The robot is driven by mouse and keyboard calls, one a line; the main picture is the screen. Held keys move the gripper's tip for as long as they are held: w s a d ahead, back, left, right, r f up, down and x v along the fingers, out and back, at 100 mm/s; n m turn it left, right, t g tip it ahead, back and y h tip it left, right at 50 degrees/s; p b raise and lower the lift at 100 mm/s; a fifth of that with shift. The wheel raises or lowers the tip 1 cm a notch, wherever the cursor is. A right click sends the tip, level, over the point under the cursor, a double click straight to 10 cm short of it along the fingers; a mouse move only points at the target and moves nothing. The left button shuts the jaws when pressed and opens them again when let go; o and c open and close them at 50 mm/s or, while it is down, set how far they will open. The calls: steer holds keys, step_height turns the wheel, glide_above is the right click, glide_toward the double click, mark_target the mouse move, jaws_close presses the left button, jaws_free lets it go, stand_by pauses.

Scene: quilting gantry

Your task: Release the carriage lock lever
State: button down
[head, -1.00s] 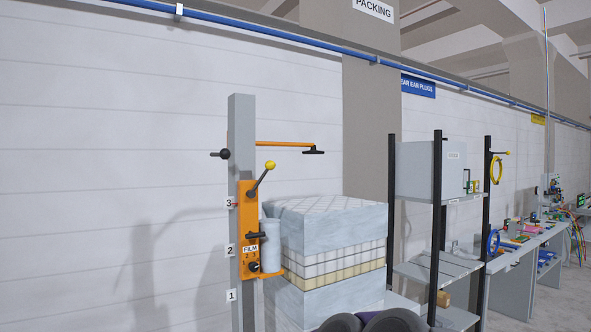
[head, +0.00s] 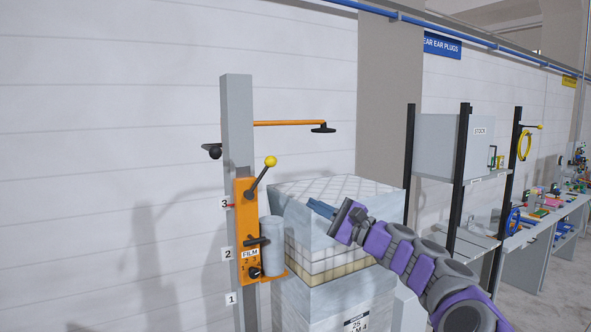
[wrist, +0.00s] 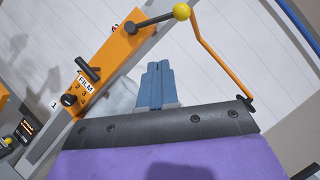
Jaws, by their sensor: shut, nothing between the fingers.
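The orange film carriage (head: 247,232) sits on a grey upright post (head: 238,130), its red pointer near the 3 label. A lever with a yellow ball knob (head: 270,161) rises up and right from the carriage top; it also shows in the wrist view (wrist: 181,12). A black handle (head: 257,241) and a dark round knob (head: 254,272) are lower on the carriage. Which handle is the lock lever is not labelled. My gripper (head: 318,208) is shut and empty, right of the carriage and apart from it. Its blue fingers (wrist: 156,86) point toward the post side in the wrist view.
A wrapped mattress stack (head: 330,195) stands right of the post, behind my gripper. An orange arm with a black pad (head: 323,127) reaches over it. A pale film roll (head: 272,245) stands beside the carriage. Shelving (head: 445,145) is farther right; the wall left is clear.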

mark_target(261, 177)
steer(key=shift+w+d+m+t, duration=0.15)
steer(key=shift+w+m+t, duration=0.2)
steer(key=shift+w, duration=0.25)
steer(key=shift+r, duration=0.1)
steer(key=shift+w+d, duration=0.1)
steer(key=s+a+r+p+x, duration=0.1)
steer(key=s+p+x, duration=0.1)
steer(key=x, duration=1)
steer(key=shift+a+r+p, duration=0.2)
steer(key=shift+a+p, duration=0.05)
steer(key=shift+p, duration=0.1)
steer(key=shift+r, duration=0.1)
